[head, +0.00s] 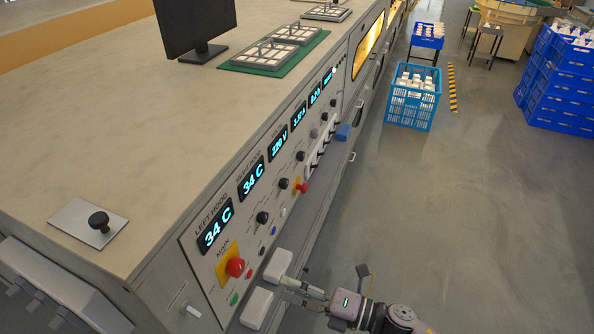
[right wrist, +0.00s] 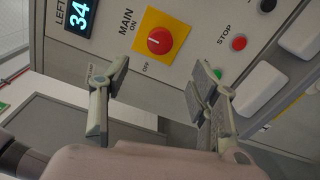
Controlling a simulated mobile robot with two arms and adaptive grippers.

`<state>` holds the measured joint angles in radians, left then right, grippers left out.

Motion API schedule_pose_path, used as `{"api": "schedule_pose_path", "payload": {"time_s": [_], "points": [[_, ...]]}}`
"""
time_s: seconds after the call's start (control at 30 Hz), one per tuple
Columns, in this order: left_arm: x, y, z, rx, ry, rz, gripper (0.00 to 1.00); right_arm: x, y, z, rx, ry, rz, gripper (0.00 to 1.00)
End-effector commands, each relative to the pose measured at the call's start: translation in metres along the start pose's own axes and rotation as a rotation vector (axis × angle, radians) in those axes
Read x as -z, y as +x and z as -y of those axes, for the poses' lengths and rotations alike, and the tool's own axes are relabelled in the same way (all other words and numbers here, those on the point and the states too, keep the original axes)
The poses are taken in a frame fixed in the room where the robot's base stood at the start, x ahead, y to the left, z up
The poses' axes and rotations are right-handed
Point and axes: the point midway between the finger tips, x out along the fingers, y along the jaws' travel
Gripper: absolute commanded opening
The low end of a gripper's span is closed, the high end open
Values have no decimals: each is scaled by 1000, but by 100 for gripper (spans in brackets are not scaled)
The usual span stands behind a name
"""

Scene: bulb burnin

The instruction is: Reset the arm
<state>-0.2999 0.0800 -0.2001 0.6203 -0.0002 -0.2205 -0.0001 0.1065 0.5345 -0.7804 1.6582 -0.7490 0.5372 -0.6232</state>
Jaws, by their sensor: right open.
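My right gripper (head: 305,289) is in front of the lower near end of the control panel (head: 285,175) in the head view. In the right wrist view its two fingers (right wrist: 157,85) are spread apart with nothing between them. Beyond the fingers is the red MAIN rotary switch (right wrist: 160,41) on its yellow plate, also seen in the head view (head: 235,267). A red STOP button (right wrist: 239,43) sits right of it, and a green button (right wrist: 217,73) is partly hidden behind a finger. The fingers appear apart from the switch. My left gripper is not in view.
White blocks (head: 278,265) jut out below the panel by my right gripper. A monitor (head: 194,27) and bulb trays on a green mat (head: 272,62) stand on the bench top. Blue crates (head: 413,98) stand on the floor beyond. The floor (head: 470,210) at right is clear.

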Motion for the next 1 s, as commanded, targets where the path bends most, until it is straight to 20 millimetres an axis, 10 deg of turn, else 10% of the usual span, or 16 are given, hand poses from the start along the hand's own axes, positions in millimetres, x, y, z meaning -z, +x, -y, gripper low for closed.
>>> {"api": "schedule_pose_path", "payload": {"time_s": [0.27,0.57,0.77,1.0], "points": [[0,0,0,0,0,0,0,-27,-13,48,70,182,155,56],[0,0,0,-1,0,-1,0,-43,-119,236,291,870,740,56],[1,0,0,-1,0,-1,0,30,-208,338,414,1282,1107,56],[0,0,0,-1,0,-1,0,174,-298,405,551,1700,1518,56]]}}
